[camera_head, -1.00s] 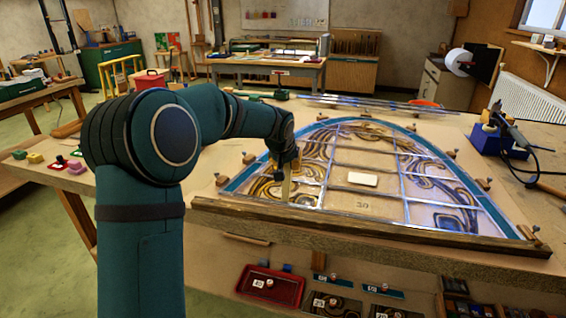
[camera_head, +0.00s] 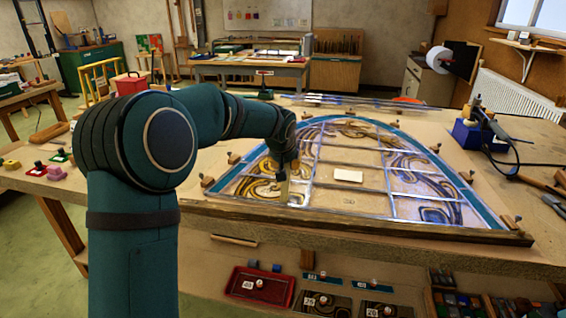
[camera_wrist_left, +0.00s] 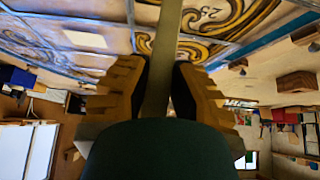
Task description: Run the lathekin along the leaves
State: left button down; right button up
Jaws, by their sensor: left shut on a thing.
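The leaded panel (camera_head: 349,205) lies on the bench, an arched shape with a blue border, painted swirl pieces and grey lead lines. My left gripper (camera_head: 284,160) is over its lower left part. The gripper is shut on the lathekin (camera_head: 285,190), a pale flat strip pointing down to the panel. In the left wrist view, the lathekin (camera_wrist_left: 161,75) stands between the dark finger pads and reaches toward a swirl piece and lead lines. Whether its tip touches the lead cannot be told. My right gripper is not in view.
A wooden batten (camera_head: 420,229) runs along the panel's near edge. Small wooden blocks (camera_head: 467,177) stand around the arch. A white block (camera_head: 348,175) lies on the panel. A soldering iron on a blue stand (camera_head: 478,133) is at right. A red tray (camera_head: 260,287) sits below.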

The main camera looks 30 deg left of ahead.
pick_arm(q)
jog(key=w+d, duration=0.1)
jog(key=d, duration=0.5)
jog(key=shift+w+b, duration=0.2)
jog(key=shift+b, duration=0.25)
dwell(0.4)
jog(key=shift+r, duration=0.1)
notch_tip(320, 180, up, 5)
jog(key=p, duration=0.3)
jog(key=shift+a+p, duration=0.1)
jog(key=shift+p, duration=0.25)
